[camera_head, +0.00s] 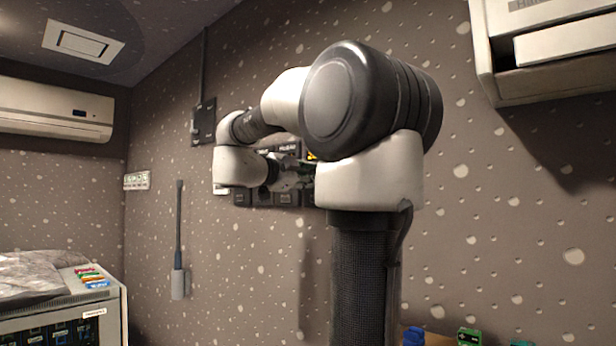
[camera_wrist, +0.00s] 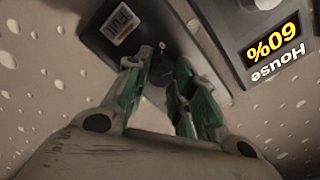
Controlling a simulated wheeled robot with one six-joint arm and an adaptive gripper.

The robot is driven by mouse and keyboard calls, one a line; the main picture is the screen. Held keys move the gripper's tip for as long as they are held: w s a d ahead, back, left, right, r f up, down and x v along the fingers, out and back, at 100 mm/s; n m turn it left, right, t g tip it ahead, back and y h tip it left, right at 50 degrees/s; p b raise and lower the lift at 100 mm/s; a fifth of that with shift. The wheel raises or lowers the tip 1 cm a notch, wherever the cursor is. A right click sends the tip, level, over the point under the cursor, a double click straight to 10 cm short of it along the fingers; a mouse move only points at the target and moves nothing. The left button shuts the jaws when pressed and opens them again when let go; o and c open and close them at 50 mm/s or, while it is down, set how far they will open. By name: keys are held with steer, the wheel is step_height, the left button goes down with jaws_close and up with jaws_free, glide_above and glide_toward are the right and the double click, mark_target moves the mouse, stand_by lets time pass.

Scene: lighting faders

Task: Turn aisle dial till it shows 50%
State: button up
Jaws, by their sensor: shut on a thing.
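In the wrist view my gripper (camera_wrist: 158,80) has its green-padded fingers closed around a dark round dial (camera_wrist: 161,64) on a wall panel. A lit display (camera_wrist: 276,52), upside down in this view, reads "House 60%". In the head view my gripper (camera_head: 292,178) is at the dark wall panel (camera_head: 285,199), largely hidden by my arm. No aisle reading shows.
A pale knob or cap (camera_wrist: 250,3) is beside the House display. In the head view a dark switch box (camera_head: 204,122) is above left of the panel. A white cabinet (camera_head: 545,45) hangs at upper right. A console (camera_head: 75,310) stands at lower left.

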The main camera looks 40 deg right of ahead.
steer(key=shift+f+m, duration=0.15)
steer(key=shift+m, duration=3.6)
steer(key=shift+f+m, duration=0.1)
steer(key=shift+m, duration=3.65)
steer(key=o, duration=1)
steer(key=shift+a, duration=0.15)
steer(key=a, duration=0.7)
steer(key=s+a, duration=0.1)
steer(key=a, duration=0.3)
steer(key=shift+a, duration=0.35)
